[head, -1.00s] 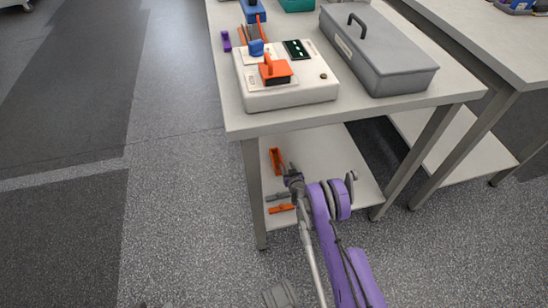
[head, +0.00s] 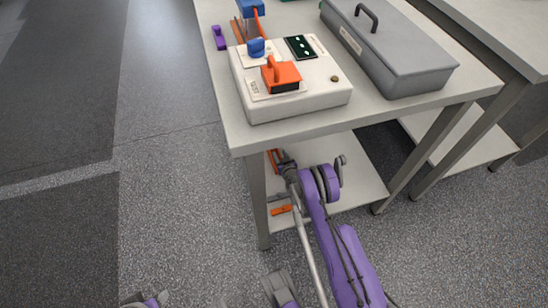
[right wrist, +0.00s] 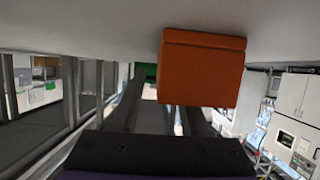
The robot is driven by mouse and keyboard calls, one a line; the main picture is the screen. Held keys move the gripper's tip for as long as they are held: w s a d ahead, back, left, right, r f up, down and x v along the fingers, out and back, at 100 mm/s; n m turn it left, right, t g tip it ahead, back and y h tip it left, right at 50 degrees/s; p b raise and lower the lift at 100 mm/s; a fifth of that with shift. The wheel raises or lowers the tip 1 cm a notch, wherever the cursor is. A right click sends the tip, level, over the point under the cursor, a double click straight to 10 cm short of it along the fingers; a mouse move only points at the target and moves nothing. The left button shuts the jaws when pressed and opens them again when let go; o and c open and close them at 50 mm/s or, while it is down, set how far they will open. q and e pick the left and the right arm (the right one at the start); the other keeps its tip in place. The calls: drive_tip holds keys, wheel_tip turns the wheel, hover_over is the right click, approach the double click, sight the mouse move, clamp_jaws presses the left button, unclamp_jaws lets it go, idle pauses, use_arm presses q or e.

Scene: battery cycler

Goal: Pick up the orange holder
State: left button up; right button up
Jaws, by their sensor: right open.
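An orange holder (head: 272,161) is on the lower shelf of the table, near its left back part. My right gripper (head: 281,158) is at its right side in the head view, reaching in under the tabletop and partly covering it. In the right wrist view an orange block (right wrist: 203,68), likely this holder, is close in front of the dark fingers (right wrist: 152,95). It overlaps the right-hand finger and hides its tip. The right gripper is open; contact with the block cannot be told.
A smaller orange piece (head: 282,211) lies nearer the shelf's front. On the tabletop stand a white cycler (head: 300,105) with an orange-handled part (head: 281,75) and a grey toolbox (head: 395,55). The tabletop edge and table legs (head: 259,205) bound the shelf.

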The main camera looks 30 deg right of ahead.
drive_tip(key=shift+s, duration=0.1)
clamp_jaws()
idle(1.2)
